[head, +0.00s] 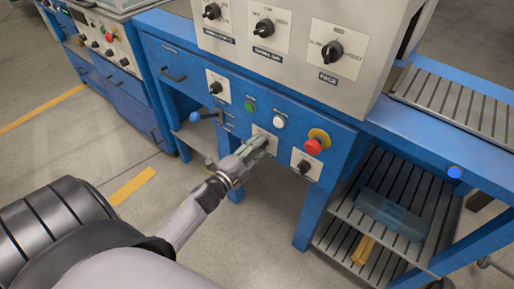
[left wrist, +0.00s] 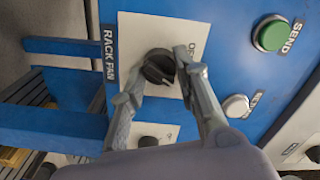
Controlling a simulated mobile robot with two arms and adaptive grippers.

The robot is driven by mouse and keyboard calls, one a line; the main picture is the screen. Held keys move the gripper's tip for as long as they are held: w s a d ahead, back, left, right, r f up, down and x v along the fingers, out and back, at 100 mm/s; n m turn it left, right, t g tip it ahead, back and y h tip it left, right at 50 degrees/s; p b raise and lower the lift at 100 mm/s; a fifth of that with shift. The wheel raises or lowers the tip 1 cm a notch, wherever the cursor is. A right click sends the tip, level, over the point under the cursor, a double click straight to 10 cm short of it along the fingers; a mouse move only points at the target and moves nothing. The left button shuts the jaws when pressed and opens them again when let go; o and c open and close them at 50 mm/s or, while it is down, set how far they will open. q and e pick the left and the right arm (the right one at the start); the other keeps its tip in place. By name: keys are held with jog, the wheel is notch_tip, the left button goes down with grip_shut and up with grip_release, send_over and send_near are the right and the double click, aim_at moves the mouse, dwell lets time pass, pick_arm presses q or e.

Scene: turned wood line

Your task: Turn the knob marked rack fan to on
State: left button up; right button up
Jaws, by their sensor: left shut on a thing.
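The black rack fan knob (left wrist: 158,66) sits on a white plate (left wrist: 155,28) with a blue label strip reading RACK FAN (left wrist: 108,55) beside it. In the left wrist view my left gripper (left wrist: 155,78) has its two fingers on either side of the knob, shut on it. Lettering on the plate is partly covered by a finger, so the knob's setting cannot be read. In the head view my left gripper (head: 264,146) reaches the blue front panel and hides the knob; part of the plate (head: 262,132) shows. My right gripper is not in view.
Close by are another black knob (head: 303,166), a red mushroom button (head: 312,146), a white button (head: 279,122) and a green button (head: 250,106). A lever with a blue ball (head: 195,117) sticks out at the left. A slatted shelf (head: 345,215) lies below right.

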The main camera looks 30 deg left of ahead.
pick_arm(q)
jog(key=o, duration=1.1)
jog(key=shift+c, duration=0.2)
jog(key=shift+o, duration=0.5)
jog(key=s, duration=1.2)
jog(key=shift+a, duration=0.45)
